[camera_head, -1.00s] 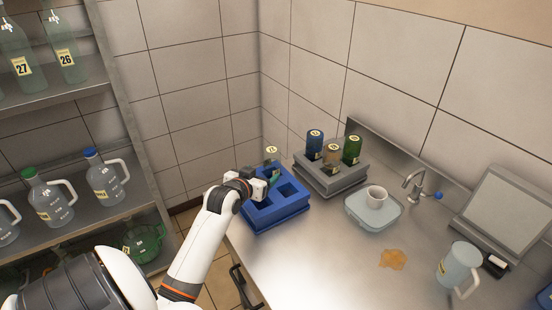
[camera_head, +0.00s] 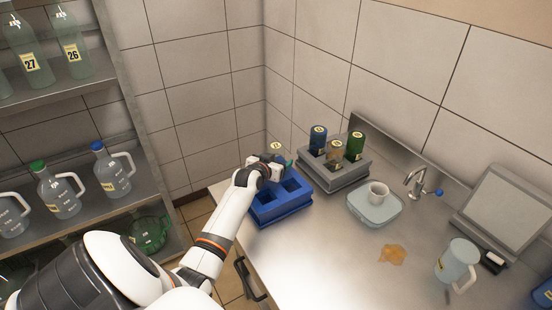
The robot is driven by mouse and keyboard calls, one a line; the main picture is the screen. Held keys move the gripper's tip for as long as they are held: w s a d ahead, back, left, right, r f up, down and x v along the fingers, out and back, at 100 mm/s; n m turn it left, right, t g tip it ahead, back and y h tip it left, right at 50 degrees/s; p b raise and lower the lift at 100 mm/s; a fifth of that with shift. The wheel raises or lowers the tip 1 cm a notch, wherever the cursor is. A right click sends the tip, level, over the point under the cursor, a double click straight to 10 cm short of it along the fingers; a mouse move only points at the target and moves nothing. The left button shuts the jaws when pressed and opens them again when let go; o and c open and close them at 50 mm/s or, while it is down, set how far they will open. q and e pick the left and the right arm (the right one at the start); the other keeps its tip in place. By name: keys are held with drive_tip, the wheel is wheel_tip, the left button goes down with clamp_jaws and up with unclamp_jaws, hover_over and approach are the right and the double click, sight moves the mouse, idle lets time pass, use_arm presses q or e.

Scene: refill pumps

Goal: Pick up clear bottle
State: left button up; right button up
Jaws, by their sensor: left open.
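A clear bottle (camera_head: 276,147) with a pale labelled top stands at the back of the blue crate (camera_head: 281,212). Only its upper end shows, and my gripper hides the rest. My left gripper (camera_head: 280,162) is open at the bottle, just below its top as seen in the head view. I cannot tell whether its fingers touch the bottle. My right gripper is not in view.
A grey crate (camera_head: 336,181) beside the blue one holds a blue bottle (camera_head: 318,139), an amber bottle (camera_head: 335,153) and a green bottle (camera_head: 354,146). An amber spill (camera_head: 392,254) and a jug (camera_head: 457,262) are nearer on the counter.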

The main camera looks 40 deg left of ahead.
use_arm(q)
drive_tip(key=shift+w, duration=0.1)
drive_tip(key=c, duration=1.1)
